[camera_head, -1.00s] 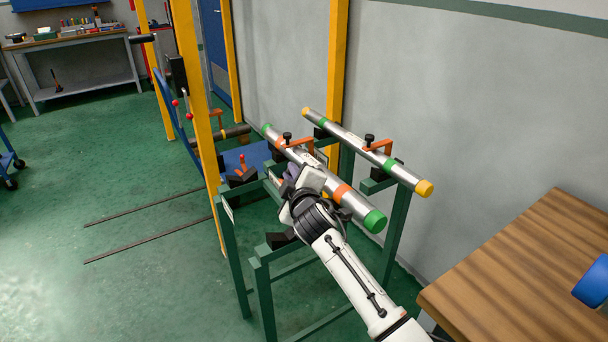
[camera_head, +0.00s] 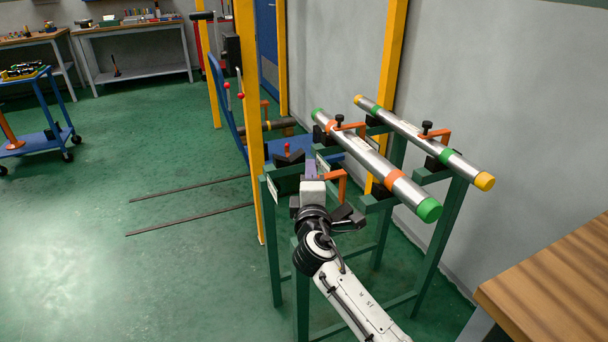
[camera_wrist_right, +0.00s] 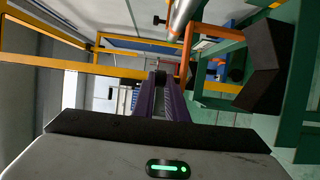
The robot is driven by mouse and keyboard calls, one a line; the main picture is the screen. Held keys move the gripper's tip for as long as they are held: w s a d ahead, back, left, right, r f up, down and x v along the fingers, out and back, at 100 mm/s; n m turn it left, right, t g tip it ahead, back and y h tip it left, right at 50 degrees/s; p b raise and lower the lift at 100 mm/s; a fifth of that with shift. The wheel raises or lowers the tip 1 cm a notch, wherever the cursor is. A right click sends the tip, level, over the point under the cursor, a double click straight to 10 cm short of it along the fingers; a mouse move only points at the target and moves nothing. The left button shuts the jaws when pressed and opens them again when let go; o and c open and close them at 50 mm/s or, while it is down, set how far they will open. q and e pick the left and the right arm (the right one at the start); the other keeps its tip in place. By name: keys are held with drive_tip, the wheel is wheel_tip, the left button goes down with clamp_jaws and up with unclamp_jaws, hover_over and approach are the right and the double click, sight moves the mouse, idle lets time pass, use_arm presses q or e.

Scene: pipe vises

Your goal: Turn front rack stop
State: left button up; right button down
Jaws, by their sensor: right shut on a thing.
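My right gripper (camera_head: 311,170) reaches to the front of the green rack (camera_head: 274,235), left of and below the near pipe (camera_head: 375,160). Its purple fingers are closed together around the dark knob end of the front rack stop, an orange bracket (camera_head: 336,177) just right of the fingers. In the right wrist view the fingers (camera_wrist_right: 162,92) point ahead at a small dark knob, with the stop's orange bar (camera_wrist_right: 187,48) beside it. The grip itself is partly hidden. My left gripper is out of view.
A second pipe (camera_head: 425,140) with yellow ends lies behind on the rack, with orange stops near it. A yellow post (camera_head: 248,110) stands close left of the gripper. A wooden bench (camera_head: 555,285) is at the right. The floor at left is mostly clear.

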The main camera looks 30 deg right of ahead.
idle(0.3)
drive_tip(key=c, duration=2)
unclamp_jaws()
drive_tip(key=shift+f, duration=0.1)
drive_tip(key=shift+c, duration=0.2)
drive_tip(key=shift+a, duration=0.1)
drive_tip(key=v, duration=1)
drive_tip(key=shift+s, duration=0.1)
